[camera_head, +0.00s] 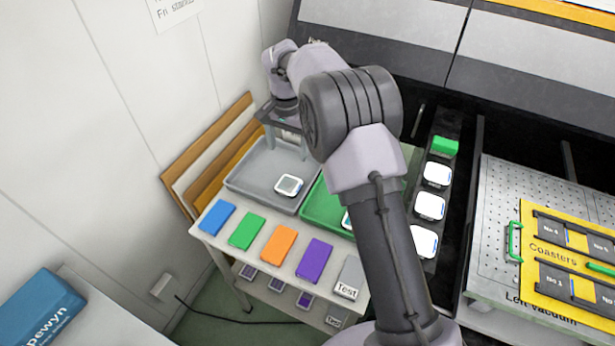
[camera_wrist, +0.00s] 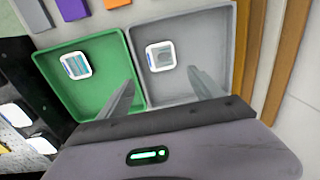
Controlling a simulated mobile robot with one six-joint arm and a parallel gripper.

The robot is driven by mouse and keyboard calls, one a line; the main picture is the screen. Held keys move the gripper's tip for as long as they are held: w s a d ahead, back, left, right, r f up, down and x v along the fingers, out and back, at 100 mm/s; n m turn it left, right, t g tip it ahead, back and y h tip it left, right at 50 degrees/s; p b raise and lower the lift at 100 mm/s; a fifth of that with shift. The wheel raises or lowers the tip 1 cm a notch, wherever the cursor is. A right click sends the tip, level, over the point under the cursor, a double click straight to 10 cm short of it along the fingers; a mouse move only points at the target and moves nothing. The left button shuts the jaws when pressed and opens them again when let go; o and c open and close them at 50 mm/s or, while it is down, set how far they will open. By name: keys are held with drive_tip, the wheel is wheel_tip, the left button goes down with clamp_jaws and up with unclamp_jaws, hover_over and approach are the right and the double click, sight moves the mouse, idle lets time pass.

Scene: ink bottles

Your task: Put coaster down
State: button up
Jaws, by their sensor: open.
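One coaster (camera_head: 289,186), white-rimmed with a grey-teal centre, lies in the grey tray (camera_head: 240,184). It also shows in the wrist view (camera_wrist: 161,57), flat on the tray floor and apart from my fingers. A second coaster (camera_wrist: 76,66) lies in the green tray (camera_wrist: 60,92); in the head view my arm hides most of it. My gripper (camera_wrist: 158,92) is open and empty, its two fingers spread above the trays near the divide. In the head view my gripper (camera_head: 290,140) is over the back of the grey tray, partly hidden by my arm.
Several white coasters (camera_head: 430,206) and a green block (camera_head: 445,146) sit on a dark strip at right. Blue, green, orange, purple and grey blocks line the table's front edge (camera_head: 262,279). Boards (camera_head: 208,150) lean by the wall. A yellow coaster jig (camera_head: 548,254) lies on the perforated plate.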

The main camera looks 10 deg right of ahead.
drive_tip(key=s+d+r+n+t+y, duration=0.1)
drive_tip(key=s+d+r, duration=0.1)
drive_tip(key=s+r, duration=0.6)
drive_tip(key=s+d+r+t, duration=0.1)
drive_tip(key=s+d+r, duration=0.1)
drive_tip(key=s+r, duration=0.6)
drive_tip(key=s+d+t, duration=0.1)
drive_tip(key=s, duration=0.9)
drive_tip(key=s+d+r+n+t, duration=0.1)
drive_tip(key=s+t, duration=0.1)
drive_tip(key=s, duration=0.8)
drive_tip(key=shift+s+d+r+y, duration=0.15)
drive_tip(key=shift+s+r+y, duration=0.15)
drive_tip(key=shift+y, duration=0.1)
drive_tip(key=shift+f, duration=0.1)
